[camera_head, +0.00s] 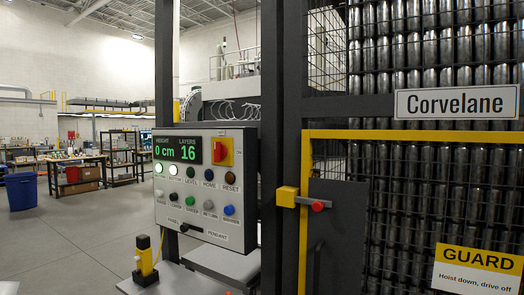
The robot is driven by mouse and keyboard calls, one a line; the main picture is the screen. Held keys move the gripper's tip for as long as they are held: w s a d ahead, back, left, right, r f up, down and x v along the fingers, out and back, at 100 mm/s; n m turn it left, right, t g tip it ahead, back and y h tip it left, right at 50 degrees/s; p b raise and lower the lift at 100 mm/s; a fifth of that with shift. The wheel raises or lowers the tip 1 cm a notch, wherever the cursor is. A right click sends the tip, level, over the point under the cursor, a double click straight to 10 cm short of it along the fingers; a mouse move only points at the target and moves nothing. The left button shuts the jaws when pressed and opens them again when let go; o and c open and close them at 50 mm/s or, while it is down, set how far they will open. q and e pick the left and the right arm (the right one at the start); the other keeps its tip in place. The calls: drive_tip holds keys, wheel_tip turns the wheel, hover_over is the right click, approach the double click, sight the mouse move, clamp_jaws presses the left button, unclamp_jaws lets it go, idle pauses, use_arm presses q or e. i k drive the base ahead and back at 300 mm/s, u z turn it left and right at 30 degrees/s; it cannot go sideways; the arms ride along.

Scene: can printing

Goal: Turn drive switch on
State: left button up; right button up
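A grey control panel (205,186) stands left of the middle, its face turned toward me. Its green display (177,150) reads height 0 cm and layers 16. Right of the display, a red rotary switch on a yellow plate (221,151) is the likeliest drive switch; its label and exact setting are too small to read. Below are several round buttons in rows; two at the left (158,168) glow whitish green. A black selector (184,228) at the bottom sits between the words panel and pendant. Neither of my grippers shows.
Right of the panel is a dark post and a yellow-framed guard door (306,225) with a red-knobbed yellow latch (288,197). Behind mesh stand stacked cans (440,130). A yellow-and-black device (145,257) stands below the panel at left. Open floor (80,245) lies left, with a blue bin (21,191).

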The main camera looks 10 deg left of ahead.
sight(221, 150)
drive_tip(key=u, duration=0.55)
drive_tip(key=i, duration=0.4)
drive_tip(key=u, duration=0.45)
